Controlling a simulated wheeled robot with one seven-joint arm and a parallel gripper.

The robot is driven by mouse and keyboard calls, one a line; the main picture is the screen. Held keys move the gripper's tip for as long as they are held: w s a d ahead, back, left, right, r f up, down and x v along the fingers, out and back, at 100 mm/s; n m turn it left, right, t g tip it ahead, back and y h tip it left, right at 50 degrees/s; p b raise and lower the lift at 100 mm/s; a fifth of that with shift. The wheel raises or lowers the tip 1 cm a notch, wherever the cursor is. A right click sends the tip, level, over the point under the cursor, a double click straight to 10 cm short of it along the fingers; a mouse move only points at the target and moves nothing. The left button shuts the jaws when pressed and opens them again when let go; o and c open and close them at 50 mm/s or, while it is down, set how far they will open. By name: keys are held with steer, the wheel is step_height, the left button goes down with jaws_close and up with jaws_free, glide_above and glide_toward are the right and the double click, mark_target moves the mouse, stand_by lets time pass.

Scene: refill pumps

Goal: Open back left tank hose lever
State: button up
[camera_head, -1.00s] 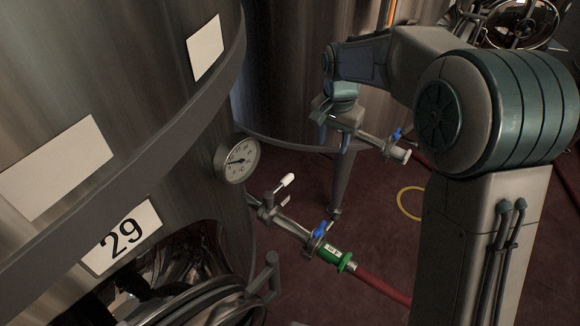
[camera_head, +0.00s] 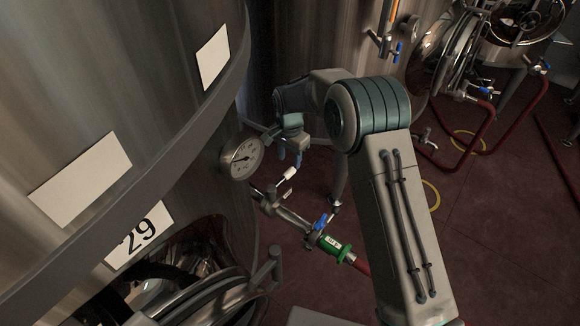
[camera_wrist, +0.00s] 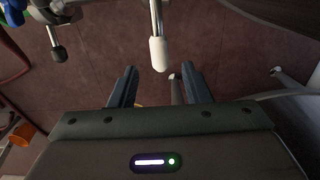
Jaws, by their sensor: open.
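A lever with a white tip (camera_head: 290,174) stands up from the metal valve pipe (camera_head: 290,215) on the near tank (camera_head: 150,90), just below its round gauge (camera_head: 241,159). My gripper (camera_head: 290,160) is just above and behind this lever in the head view, fingers pointing down. In the wrist view the white tip (camera_wrist: 158,54) lies ahead of the gap between the two fingers of my open gripper (camera_wrist: 160,68). Nothing is held. Whether the tip is between the fingers in depth, I cannot tell.
A blue-handled valve (camera_head: 321,222) and green coupling (camera_head: 333,245) join the pipe to a red hose (camera_head: 362,266). A black-tipped lever (camera_wrist: 58,52) shows at left in the wrist view. Another tank (camera_head: 310,50) stands behind.

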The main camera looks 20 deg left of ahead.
mark_target(290, 170)
steer(key=shift+f+p, duration=0.45)
steer(key=shift+f, duration=2.3)
jaws_close()
steer(key=shift+d, duration=0.1)
